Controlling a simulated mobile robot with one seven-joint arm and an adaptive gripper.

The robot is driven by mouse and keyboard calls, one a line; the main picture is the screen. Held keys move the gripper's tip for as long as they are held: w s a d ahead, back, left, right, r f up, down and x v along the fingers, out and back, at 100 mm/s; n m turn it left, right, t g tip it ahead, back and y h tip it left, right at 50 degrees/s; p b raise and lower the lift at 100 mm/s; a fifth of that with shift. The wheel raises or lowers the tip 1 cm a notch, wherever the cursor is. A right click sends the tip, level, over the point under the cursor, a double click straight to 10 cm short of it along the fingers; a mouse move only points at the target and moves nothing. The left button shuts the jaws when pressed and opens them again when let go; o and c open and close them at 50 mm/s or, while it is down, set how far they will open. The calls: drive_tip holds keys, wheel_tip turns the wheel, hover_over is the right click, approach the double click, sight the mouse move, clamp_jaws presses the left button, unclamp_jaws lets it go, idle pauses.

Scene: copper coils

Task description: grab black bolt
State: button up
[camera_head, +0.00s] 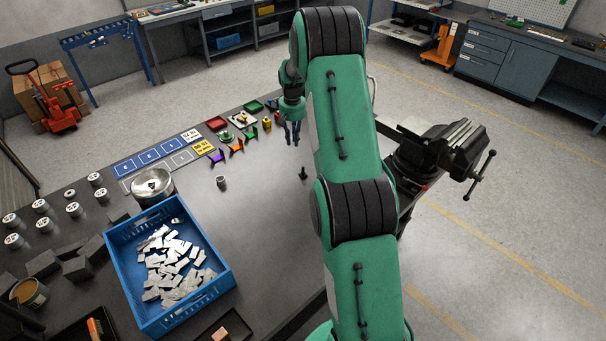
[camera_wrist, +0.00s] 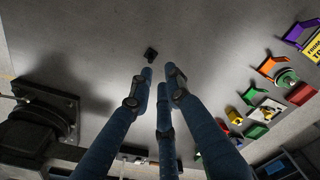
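The black bolt (camera_head: 303,173) stands upright on the dark table, just left of my green arm. In the wrist view the bolt (camera_wrist: 151,54) shows as a small dark shape just beyond the fingertips. My gripper (camera_head: 292,141) hangs above the table, a little farther back than the bolt in the head view. In the wrist view my gripper (camera_wrist: 159,76) has its blue fingers apart with nothing between them. The fingers do not touch the bolt.
A blue crate (camera_head: 222,285) of metal pieces stands at front left. A grey cylindrical part (camera_head: 221,183) stands left of the bolt. Coloured holders (camera_head: 235,146) line the table's back. A vise (camera_head: 440,146) is on the right. The table around the bolt is clear.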

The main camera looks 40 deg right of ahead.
hover_over(303, 167)
wheel_tip(303, 167, down, 8)
drive_tip(key=shift+s+r+g, duration=0.15)
drive_tip(key=shift+g, duration=0.15)
drive_tip(key=shift+f, duration=4.3)
drive_tip(key=shift+f, duration=2.65)
clamp_jaws()
